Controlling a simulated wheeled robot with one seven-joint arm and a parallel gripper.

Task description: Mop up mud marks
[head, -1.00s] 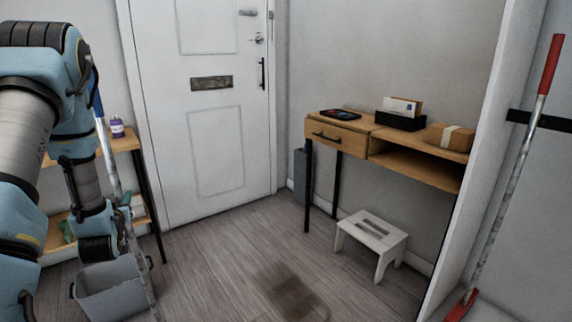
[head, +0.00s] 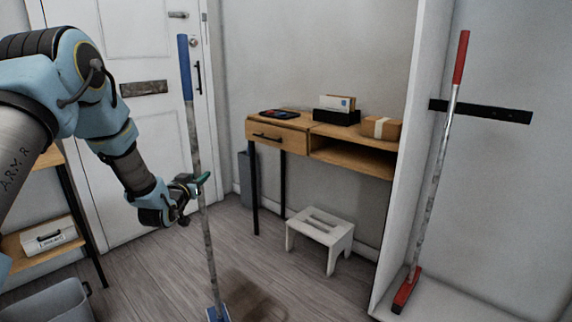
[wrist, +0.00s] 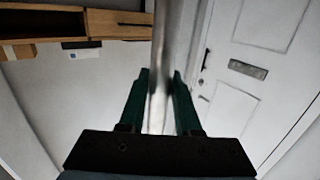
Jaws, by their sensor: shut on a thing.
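My gripper (head: 195,184) is shut on the metal pole of a mop (head: 207,240) with a blue handle top and a blue head. The mop stands nearly upright, its head low near the floor at the bottom of the head view; I cannot tell whether it touches. In the wrist view the pole (wrist: 162,50) runs between the green fingers of my gripper (wrist: 160,95). A brown mud mark (head: 250,296) lies on the wooden floor just right of the mop head.
A grey bucket (head: 48,303) stands at the lower left by a wooden shelf. A white step stool (head: 320,234) stands under the desk (head: 345,140). A red-handled tool (head: 440,190) leans in a white alcove at right.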

